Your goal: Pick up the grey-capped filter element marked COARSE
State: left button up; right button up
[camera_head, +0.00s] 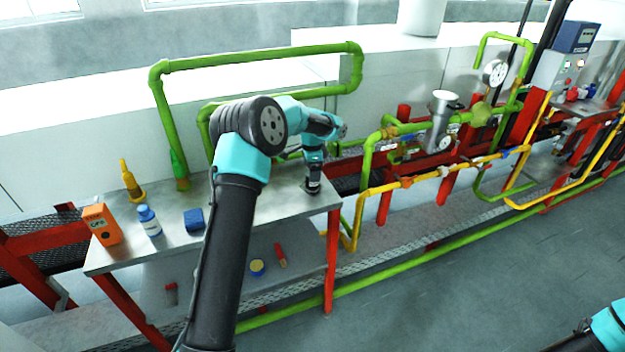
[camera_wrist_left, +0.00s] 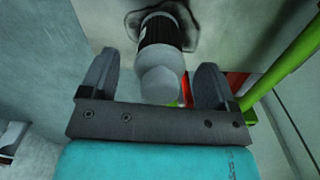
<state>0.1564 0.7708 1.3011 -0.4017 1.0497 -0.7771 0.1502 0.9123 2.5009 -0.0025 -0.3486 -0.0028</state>
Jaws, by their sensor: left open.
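A dark cylinder with a rounded grey cap (camera_wrist_left: 160,80) stands between the fingers of my left gripper (camera_wrist_left: 157,68) in the left wrist view. Its cap is towards the camera. White marks show on its dark body, but I cannot read COARSE there. My left gripper (camera_head: 313,158) is open, pointing down at the right end of the metal table. The cylinder (camera_head: 313,186) is just below it in the head view, partly hidden. The fingers lie either side of it; I cannot tell whether they touch it. My right gripper is out of view.
On the metal table (camera_head: 270,215) are an orange box (camera_head: 102,225), a blue-capped bottle (camera_head: 149,221), a blue block (camera_head: 194,219), a yellow bottle (camera_head: 132,184) and a green bottle (camera_head: 180,170). Small items lie on the lower shelf (camera_head: 205,285). Green pipes (camera_head: 260,60) rise behind.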

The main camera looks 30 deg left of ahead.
pick_arm(q)
jog(key=shift+f, duration=0.95)
jog(key=c, duration=1.1)
